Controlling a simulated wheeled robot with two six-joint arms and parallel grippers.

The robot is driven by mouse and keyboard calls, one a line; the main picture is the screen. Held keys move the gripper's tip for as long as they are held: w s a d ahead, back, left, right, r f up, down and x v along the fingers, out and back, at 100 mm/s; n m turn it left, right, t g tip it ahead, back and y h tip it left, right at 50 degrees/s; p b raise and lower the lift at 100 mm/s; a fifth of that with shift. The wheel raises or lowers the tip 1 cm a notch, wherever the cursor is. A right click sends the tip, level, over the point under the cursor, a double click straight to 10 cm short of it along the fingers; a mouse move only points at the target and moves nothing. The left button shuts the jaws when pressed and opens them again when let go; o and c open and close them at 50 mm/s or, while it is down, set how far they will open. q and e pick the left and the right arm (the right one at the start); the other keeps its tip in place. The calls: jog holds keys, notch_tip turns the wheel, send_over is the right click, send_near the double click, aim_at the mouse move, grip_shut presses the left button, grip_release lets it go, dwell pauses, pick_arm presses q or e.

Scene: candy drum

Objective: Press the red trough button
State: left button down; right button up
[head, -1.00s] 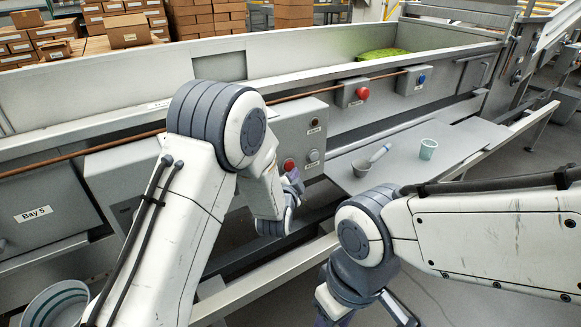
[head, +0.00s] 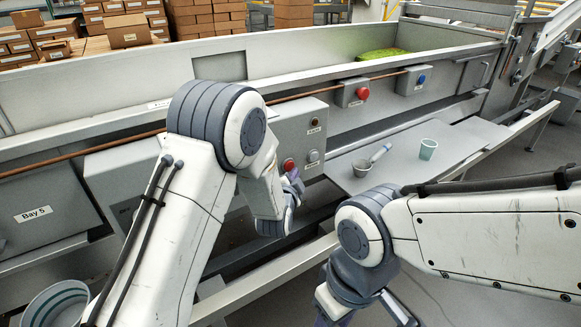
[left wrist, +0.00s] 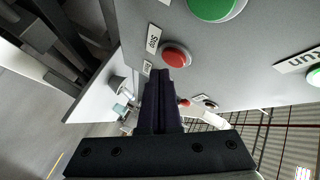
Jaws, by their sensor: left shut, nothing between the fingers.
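A red button (head: 363,93) sits on a small grey box on the trough's side wall. Another red button (head: 289,165) is on the larger grey control box, close to my left gripper (head: 294,182). In the left wrist view, my left gripper (left wrist: 160,76) is shut and empty. Its dark fingertips point at a grey panel, just beside a red button (left wrist: 175,56) with a "Stop" label. I cannot tell whether they touch it. My right gripper (head: 322,320) is mostly cut off at the bottom edge of the head view.
A blue button (head: 422,79) is on the trough wall to the right. A green button (left wrist: 211,6) is on the panel in the left wrist view. A pale cup (head: 428,149) and a grey scoop (head: 364,163) stand on a grey shelf (head: 400,170).

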pick_arm(q)
jog(key=shift+w+a, duration=0.1)
dwell(0.3)
jog(key=shift+w+a, duration=0.15)
jog(key=shift+w, duration=0.05)
jog(key=shift+w+a, duration=0.25)
jog(key=shift+w, duration=0.1)
dwell(1.0)
jog(key=shift+s+d, duration=0.1)
jog(key=shift+s, duration=0.05)
jog(key=shift+s+d, duration=0.4)
jog(key=shift+s, duration=0.15)
jog(key=shift+s+d, duration=0.75)
jog(key=shift+s, duration=0.3)
jog(key=shift+s+d, duration=0.75)
jog(key=shift+s, duration=0.25)
